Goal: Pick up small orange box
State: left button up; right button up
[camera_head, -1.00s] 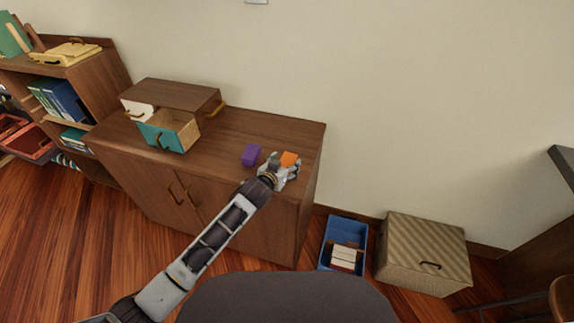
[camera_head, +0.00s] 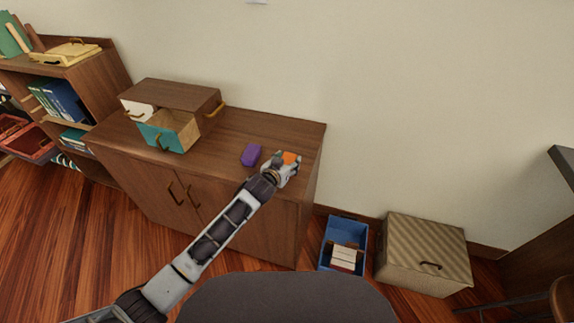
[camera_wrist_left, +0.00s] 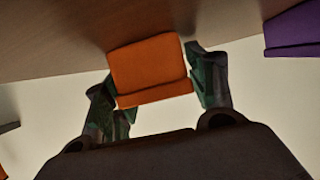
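The small orange box (camera_head: 289,157) sits on the wooden cabinet top near its right end, partly hidden by my left gripper (camera_head: 288,169). In the left wrist view the orange box (camera_wrist_left: 150,68) lies between the two fingers of the left gripper (camera_wrist_left: 158,90). The fingers stand on either side of the box, with a narrow gap visible by the right one; I cannot tell whether the left one touches it. My right gripper is not in view.
A purple box (camera_head: 251,155) stands just left of the gripper on the cabinet top (camera_head: 229,140). A small drawer unit (camera_head: 172,95) with an open teal drawer stands at the cabinet's left. A blue bin (camera_head: 329,259) and a striped box (camera_head: 424,246) are on the floor at right.

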aim_at(287, 160)
pick_arm(q)
jog(key=c, duration=0.4)
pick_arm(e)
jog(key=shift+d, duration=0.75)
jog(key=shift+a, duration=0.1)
pick_arm(q)
jog(key=shift+r, duration=0.85)
notch_tip(287, 160, up, 7)
jog(key=shift+p, duration=0.4)
jog(key=shift+r, duration=0.65)
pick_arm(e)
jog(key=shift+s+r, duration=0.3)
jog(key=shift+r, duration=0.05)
